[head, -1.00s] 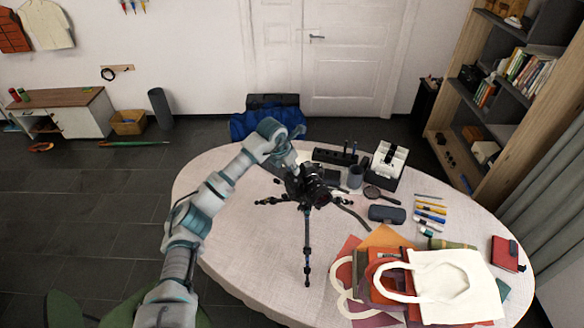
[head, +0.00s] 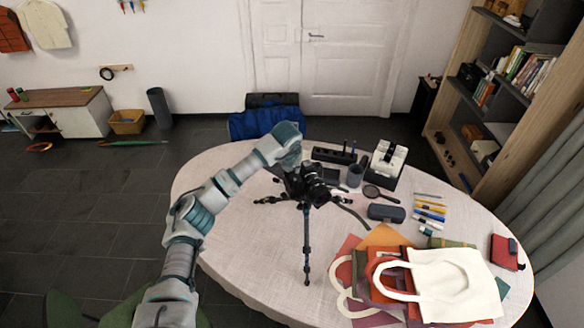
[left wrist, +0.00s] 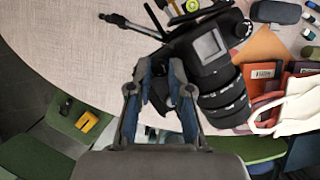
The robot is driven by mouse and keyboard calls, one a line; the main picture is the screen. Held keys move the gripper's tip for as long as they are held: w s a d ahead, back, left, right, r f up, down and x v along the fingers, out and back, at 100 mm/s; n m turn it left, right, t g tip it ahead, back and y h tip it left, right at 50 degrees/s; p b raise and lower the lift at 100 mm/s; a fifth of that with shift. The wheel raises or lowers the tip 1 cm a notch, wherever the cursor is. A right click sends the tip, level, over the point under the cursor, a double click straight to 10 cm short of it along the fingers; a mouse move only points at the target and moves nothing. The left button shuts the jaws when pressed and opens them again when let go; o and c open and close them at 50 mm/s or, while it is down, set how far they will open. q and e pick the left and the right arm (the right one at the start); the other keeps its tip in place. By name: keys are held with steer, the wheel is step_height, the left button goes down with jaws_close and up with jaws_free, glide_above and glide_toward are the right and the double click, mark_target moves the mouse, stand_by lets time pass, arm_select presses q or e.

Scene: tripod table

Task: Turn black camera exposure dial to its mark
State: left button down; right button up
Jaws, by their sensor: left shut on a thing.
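The black camera (head: 312,184) sits on a black tripod (head: 307,245) on the table. In the left wrist view the camera (left wrist: 210,55) shows its small screen and its thick lens, which points down the picture. My left gripper (head: 291,166) reaches the camera's left side from above. In the wrist view its blue-padded fingers (left wrist: 160,84) are shut on a small dark part at the camera's side, which I take to be the exposure dial. The fingers hide most of it, and I cannot make out its mark. My right gripper is not in view.
The cloth-covered table (head: 235,225) is clear at its left. Fabric pieces with a white tote bag (head: 455,285) lie front right. A dark case (head: 386,213), a magnifier (head: 380,194), several pens and a black-and-white device (head: 387,160) lie right of and behind the tripod.

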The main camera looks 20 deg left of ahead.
arm_select(q)
steer(key=n+y, duration=0.1)
steer(key=n, duration=0.3)
steer(key=shift+w+d+r+n+y+b, duration=0.1)
steer(key=shift+w+d+n+y+b, duration=0.05)
steer(key=shift+n+y+b, duration=0.2)
steer(key=n+g, duration=0.1)
steer(key=n, duration=0.1)
steer(key=n+y, duration=0.1)
steer(key=n, duration=0.1)
steer(key=shift+w+d+n+g, duration=0.1)
steer(key=shift+d+n+g, duration=0.05)
steer(key=shift+n+g, duration=0.25)
steer(key=c, duration=1.2)
jaws_free()
steer(key=shift+o, duration=0.6)
